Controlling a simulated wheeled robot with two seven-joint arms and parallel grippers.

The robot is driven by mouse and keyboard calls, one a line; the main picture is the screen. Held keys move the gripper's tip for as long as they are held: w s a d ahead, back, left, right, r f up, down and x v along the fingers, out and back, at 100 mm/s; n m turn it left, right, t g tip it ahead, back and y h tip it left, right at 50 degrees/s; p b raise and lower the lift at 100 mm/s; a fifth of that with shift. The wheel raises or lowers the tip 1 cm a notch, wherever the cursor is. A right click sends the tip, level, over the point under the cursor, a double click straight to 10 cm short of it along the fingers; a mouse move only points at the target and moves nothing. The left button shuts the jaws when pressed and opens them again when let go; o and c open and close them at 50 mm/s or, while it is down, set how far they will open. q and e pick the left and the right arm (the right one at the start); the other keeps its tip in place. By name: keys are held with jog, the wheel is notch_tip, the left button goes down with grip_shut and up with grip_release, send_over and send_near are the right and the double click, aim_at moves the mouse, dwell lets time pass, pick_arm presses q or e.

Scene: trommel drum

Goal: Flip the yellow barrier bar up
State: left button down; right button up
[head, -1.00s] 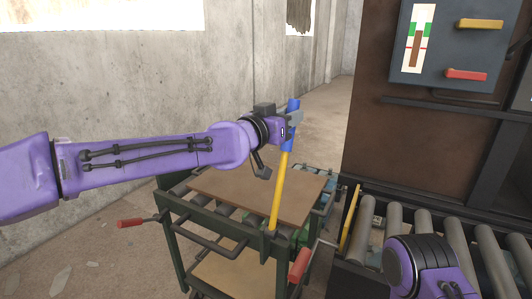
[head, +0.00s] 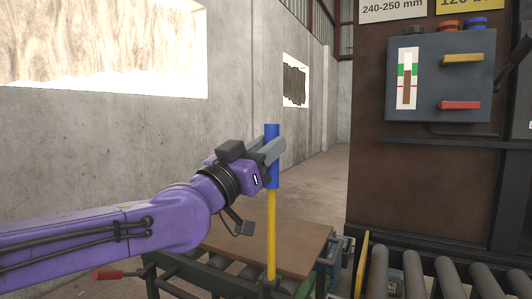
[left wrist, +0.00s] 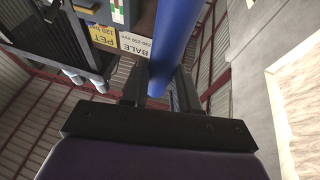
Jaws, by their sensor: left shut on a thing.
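The yellow barrier bar (head: 271,235) stands upright at the front of the green cart, its foot at the cart's near edge. Its blue grip (head: 272,131) is at the top. My left gripper (head: 271,157) is shut around the blue grip, coming from the left. In the left wrist view the blue grip (left wrist: 174,42) runs up between the two dark fingers. My right gripper is out of view.
The green cart (head: 222,262) carries a brown board (head: 290,246). To its right are grey rollers (head: 415,275) and a short yellow upright piece (head: 361,262). A grey control box (head: 440,78) hangs on the brown cabinet. A red-handled lever (head: 107,275) sticks out left.

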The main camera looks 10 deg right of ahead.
pick_arm(q)
jog(key=shift+d+f, duration=0.15)
jog(key=shift+f, duration=0.15)
jog(key=c, duration=1.1)
grip_release()
jog(key=shift+s, duration=0.1)
jog(key=v, duration=1.1)
jog(key=shift+r+b, duration=0.25)
jog(key=shift+b, duration=0.15)
